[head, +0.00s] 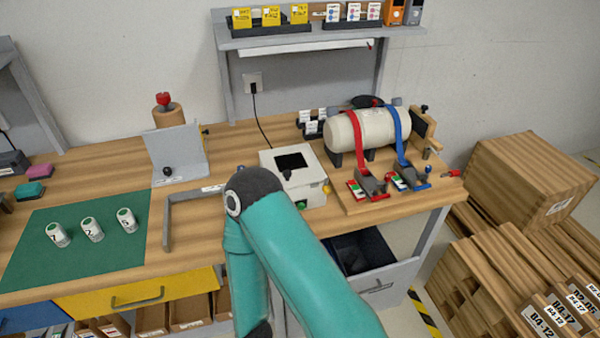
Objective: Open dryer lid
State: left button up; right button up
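A white box-shaped device (309,193) stands on the wooden bench at the middle; it looks like the dryer. Its top has a dark square (291,161) with a small black knob at its front edge. I cannot tell whether the dark square is a shut lid or an opening. My teal arm bends in front of the device's left side and hides part of its lower left. Neither of my grippers shows.
A white cylinder (362,131) with red and blue straps lies right of the device. Left are a grey angle frame (167,222), a grey stand (177,151) and a green mat (40,262) with three numbered white jars. A shelf (300,38) stands behind.

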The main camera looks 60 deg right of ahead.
aim_at(295, 166)
jog(key=z, duration=0.05)
jog(key=k, duration=1.05)
jog(key=z, duration=0.8)
jog(key=i, duration=1)
jog(key=u, duration=0.05)
